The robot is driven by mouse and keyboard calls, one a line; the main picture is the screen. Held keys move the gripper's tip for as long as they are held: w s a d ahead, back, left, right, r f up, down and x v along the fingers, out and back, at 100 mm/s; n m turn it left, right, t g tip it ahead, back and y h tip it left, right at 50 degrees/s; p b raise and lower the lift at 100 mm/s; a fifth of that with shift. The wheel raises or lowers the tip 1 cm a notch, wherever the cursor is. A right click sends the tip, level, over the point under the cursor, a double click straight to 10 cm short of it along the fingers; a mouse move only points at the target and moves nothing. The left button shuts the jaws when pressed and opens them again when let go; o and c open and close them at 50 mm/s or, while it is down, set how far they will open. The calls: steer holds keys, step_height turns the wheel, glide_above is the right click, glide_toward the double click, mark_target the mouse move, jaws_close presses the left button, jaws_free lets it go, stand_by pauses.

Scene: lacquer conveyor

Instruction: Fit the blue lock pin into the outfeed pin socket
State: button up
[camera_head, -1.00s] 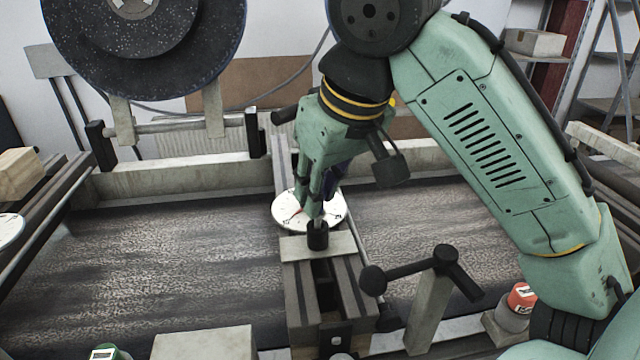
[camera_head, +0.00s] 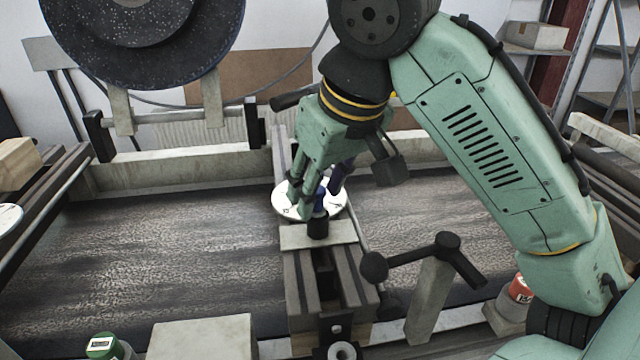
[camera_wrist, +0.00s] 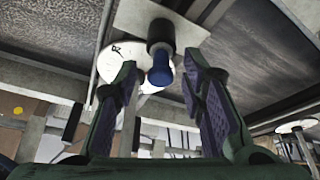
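The blue lock pin (camera_wrist: 161,72) stands in the black outfeed pin socket (camera_wrist: 160,38), its rounded blue head showing outside the socket. In the head view the blue pin (camera_head: 321,198) shows just above the socket (camera_head: 318,229), on a pale plate (camera_head: 343,232) across the rail. My gripper (camera_wrist: 162,76) is open, with one purple-padded finger on each side of the pin and a gap on both sides. In the head view my gripper (camera_head: 316,197) is over the socket from above and partly hides the pin. How deep the pin sits is hidden inside the socket.
A white dial (camera_head: 285,207) lies just behind the socket. A black T-handle on a post (camera_head: 428,295) stands to the right. Dark conveyor belt (camera_head: 150,240) spreads on both sides. A large dark disc (camera_head: 85,55) hangs at upper left.

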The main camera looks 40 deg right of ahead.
steer(key=shift+r, duration=0.1)
steer(key=v, duration=1.1)
steer(key=shift+s+r, duration=0.15)
steer(key=shift+r, duration=0.25)
